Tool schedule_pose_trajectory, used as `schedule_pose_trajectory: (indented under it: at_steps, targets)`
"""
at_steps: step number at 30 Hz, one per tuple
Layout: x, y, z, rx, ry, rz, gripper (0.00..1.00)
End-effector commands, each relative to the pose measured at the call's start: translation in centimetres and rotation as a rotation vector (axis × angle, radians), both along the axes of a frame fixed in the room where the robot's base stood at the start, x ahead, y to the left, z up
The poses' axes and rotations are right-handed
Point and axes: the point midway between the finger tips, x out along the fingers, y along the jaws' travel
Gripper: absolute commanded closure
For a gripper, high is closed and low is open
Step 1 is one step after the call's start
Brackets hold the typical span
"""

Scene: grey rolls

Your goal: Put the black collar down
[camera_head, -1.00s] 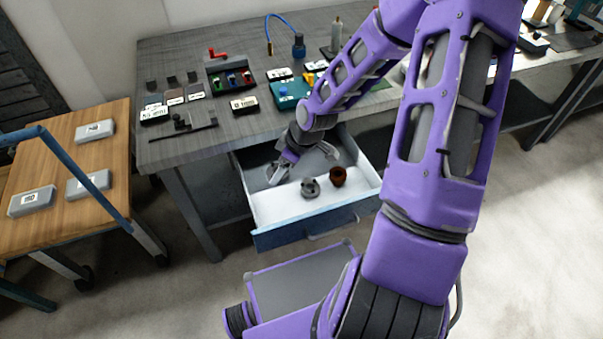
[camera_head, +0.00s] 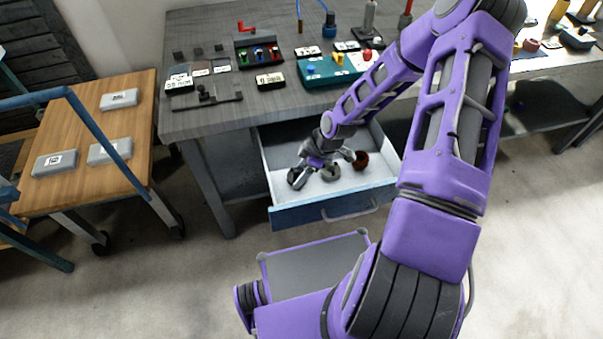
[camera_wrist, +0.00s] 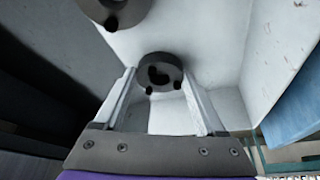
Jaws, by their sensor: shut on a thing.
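My gripper (camera_head: 303,171) is inside the open drawer (camera_head: 335,202), shut on the black collar (camera_head: 296,179). In the wrist view the collar (camera_wrist: 158,73) sits between the two fingertips, its round bore facing the camera. It is close over the white drawer floor; I cannot tell whether it touches. A grey collar (camera_head: 330,174) lies on the floor just right of my gripper, partly hidden by it. A ring-shaped part (camera_wrist: 115,10), cut off at the top of the wrist view, appears to be this grey collar.
A brown round part (camera_head: 361,160) stands in the drawer to the right. The drawer walls are close around my gripper. The grey workbench (camera_head: 215,120) above carries labels, trays and tools. A wooden cart (camera_head: 85,180) with several grey boxes stands at left.

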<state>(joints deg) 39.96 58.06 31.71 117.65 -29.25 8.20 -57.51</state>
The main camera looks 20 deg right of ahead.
Motion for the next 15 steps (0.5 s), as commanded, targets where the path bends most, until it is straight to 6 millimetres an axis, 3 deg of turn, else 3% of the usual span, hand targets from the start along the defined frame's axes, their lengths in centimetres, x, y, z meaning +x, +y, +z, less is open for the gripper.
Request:
schedule_pose_trajectory:
  at_steps: [10, 11, 15]
  targets:
    - [0.07, -0.04, -0.52, -0.001, -0.002, -0.001, 1.00]
    - [0.04, -0.06, -0.54, -0.001, 0.000, 0.000, 0.26]
    - [0.03, -0.04, -0.43, -0.001, 0.000, 0.000, 0.00]
